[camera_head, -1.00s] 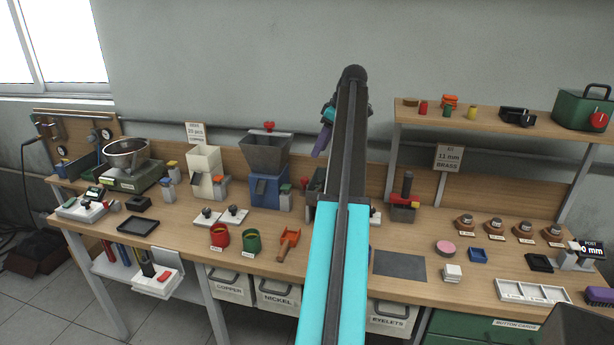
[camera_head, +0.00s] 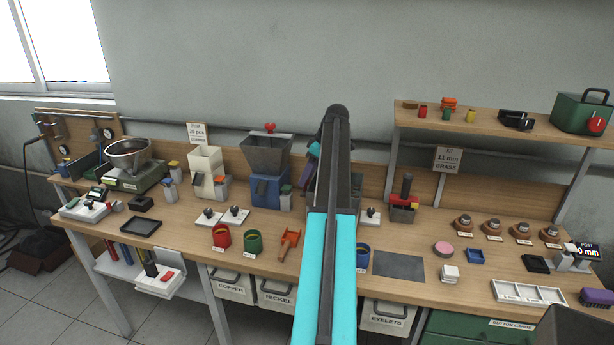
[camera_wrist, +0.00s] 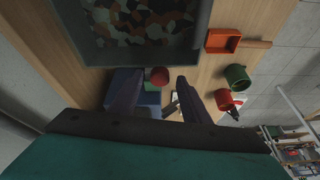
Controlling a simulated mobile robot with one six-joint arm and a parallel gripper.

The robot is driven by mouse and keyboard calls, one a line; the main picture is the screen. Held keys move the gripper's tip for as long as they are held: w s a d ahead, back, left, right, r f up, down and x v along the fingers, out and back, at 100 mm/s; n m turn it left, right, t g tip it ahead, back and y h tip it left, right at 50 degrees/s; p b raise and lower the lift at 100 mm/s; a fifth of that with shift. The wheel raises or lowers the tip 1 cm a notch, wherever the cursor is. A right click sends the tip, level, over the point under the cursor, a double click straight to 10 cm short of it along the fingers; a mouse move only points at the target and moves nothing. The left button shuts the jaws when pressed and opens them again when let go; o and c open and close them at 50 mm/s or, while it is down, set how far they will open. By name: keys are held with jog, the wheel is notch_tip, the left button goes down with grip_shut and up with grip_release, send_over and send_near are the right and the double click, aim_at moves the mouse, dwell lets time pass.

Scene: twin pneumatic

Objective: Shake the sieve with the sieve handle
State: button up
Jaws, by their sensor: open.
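In the wrist view, a dark-framed tray of mixed brown, orange and pale pieces, apparently the sieve (camera_wrist: 112,52), fills the top. A red ball (camera_wrist: 158,77), apparently the sieve handle's knob, shows just below its edge. My gripper (camera_wrist: 158,98) is open, with its two dark fingers on either side of the red ball in the picture. I cannot tell how far the ball lies beyond the fingertips. In the head view, my gripper (camera_head: 313,152) is mostly behind my arm, with one purple finger showing. My arm also hides most of the sieve there.
A blue-based machine with a grey hopper (camera_head: 266,152) stands left of my arm. An orange scoop (camera_head: 289,242), a green cup (camera_head: 252,242) and a red cup (camera_head: 221,236) stand in front.

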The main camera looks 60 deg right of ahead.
jog(key=shift+w+f, duration=0.1)
jog(key=shift+f, duration=0.2)
grip_shut()
jog(key=shift+a, duration=0.1)
jog(key=s+a, duration=0.2)
jog(key=a, duration=0.4)
dwell(0.4)
jog(key=shift+a, duration=0.1)
grip_release()
